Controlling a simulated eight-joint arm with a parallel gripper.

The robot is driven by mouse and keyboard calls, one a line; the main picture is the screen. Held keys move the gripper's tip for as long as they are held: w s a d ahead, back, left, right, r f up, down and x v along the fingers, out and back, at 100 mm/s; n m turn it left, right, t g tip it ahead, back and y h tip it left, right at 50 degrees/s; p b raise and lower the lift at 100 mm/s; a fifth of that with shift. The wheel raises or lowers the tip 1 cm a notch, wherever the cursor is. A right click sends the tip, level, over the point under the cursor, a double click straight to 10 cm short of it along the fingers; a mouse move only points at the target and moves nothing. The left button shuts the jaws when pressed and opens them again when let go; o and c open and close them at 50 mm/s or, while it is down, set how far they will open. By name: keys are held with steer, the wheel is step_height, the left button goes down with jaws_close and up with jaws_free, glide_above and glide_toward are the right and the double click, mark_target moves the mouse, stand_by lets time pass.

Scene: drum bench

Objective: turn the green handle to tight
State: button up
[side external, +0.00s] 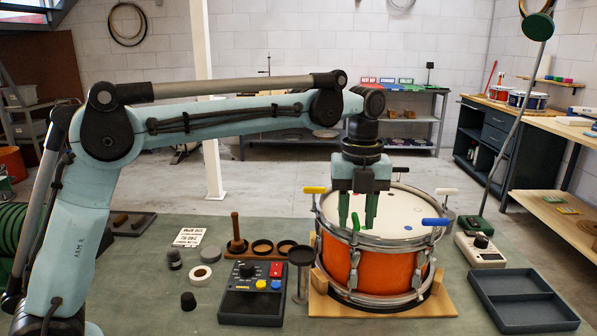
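The drum (362,266) has an orange shell and a white head, and it sits upright in a wooden cradle. My gripper (357,226) points straight down over the near-left part of the head, by the rim. Its two green fingers are apart. A small green piece (355,221) shows low between them, seemingly the green handle seen end-on. Its turn angle and any finger contact are hard to tell. A yellow handle (314,190) is at the left rim and a blue handle (435,221) at the right rim.
A black control box (252,303) with knobs and buttons stands left of the drum, with a small round stand (301,258) between. A grey tray (522,300) and a white meter (480,248) lie to the right.

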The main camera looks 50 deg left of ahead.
mark_target(356, 218)
step_height(356, 218, up, 11)
stand_by(0.6)
stand_by(0.3)
steer(key=s+a+f+n+t, duration=0.3)
steer(key=s+f+n, duration=0.5)
steer(key=n, duration=0.5)
steer(key=s+a+f+n+t, duration=0.4)
steer(key=s+f+n, duration=0.5)
steer(key=n, duration=0.5)
steer(key=shift+a+f, duration=0.15)
steer(key=shift+a, duration=1.1)
